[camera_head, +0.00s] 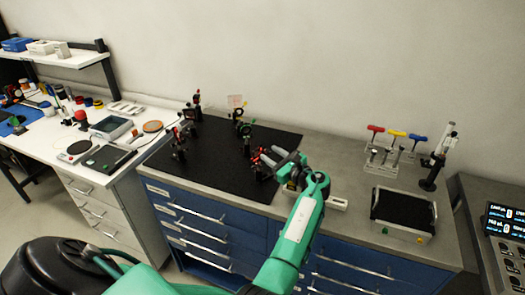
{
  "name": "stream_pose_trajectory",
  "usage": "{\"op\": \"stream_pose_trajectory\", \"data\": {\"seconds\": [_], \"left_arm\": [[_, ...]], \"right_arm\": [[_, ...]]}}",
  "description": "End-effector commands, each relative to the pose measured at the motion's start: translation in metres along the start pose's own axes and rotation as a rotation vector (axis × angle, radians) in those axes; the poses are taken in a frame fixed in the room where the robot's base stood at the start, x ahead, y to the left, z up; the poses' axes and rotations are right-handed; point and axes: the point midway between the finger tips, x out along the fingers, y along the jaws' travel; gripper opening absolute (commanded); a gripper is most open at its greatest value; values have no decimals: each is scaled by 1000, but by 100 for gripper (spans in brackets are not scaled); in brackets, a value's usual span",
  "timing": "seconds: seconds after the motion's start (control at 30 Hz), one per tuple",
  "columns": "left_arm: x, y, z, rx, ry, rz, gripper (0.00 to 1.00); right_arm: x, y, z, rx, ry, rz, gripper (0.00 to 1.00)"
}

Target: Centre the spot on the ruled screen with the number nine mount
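A black optical breadboard (212,160) lies on the grey bench. Several small dark mounts with red or green knobs stand on it, and their numbers are too small to read. A small pale square plate (235,101), perhaps the ruled screen, stands near the back edge. I cannot make out a spot or rulings on it. My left gripper (268,155) is at the right part of the board, close beside a dark mount with red parts (258,168). I cannot tell whether it touches the mount or whether its fingers are open. My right gripper is out of view.
At the right, red, yellow and blue T-handled tools (396,134) stand in a rack, beside a grey-white upright instrument (440,155) and a black-topped box (403,212). A console screen (507,218) is at far right. A cluttered white table (90,125) stands left.

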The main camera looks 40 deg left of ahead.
Motion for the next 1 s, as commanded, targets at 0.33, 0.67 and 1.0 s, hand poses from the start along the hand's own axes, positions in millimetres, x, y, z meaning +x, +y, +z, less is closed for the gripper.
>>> {"op": "stream_pose_trajectory", "data": {"seconds": [0.33,0.67,1.0], "left_arm": [[-3,-1,0,0,0,0,38],[-3,-1,0,0,0,0,0],[-2,0,-3,-55,-1,0,0]], "right_arm": [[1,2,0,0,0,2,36],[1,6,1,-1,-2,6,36],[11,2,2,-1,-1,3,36]]}}
